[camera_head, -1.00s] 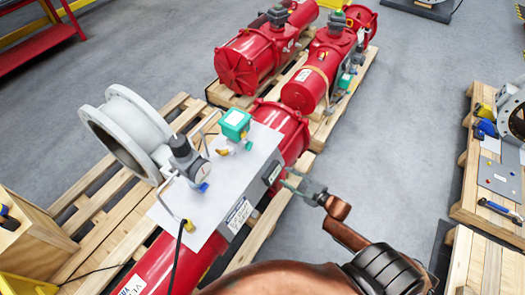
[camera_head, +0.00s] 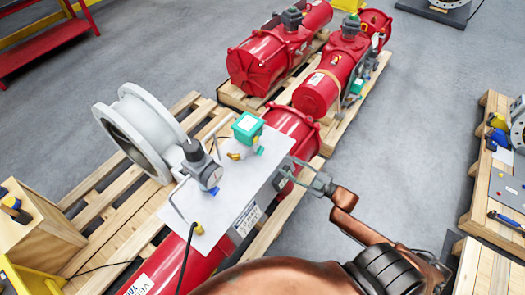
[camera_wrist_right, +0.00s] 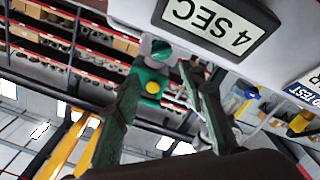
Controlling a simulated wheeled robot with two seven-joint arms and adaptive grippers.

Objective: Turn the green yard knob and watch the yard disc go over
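My right gripper (camera_head: 298,172) is beside the right edge of the grey plate on the red actuator (camera_head: 150,274). In the right wrist view its two green fingers (camera_wrist_right: 168,95) are spread apart. A framed "4 SEC" plate (camera_wrist_right: 220,24) is upside down above the right finger. In the head view the knob is not distinguishable. No yard disc can be made out. My left gripper is not in view.
A large grey flanged ring (camera_head: 135,130) stands on the pallet behind. More red actuators (camera_head: 265,62) lie beyond.

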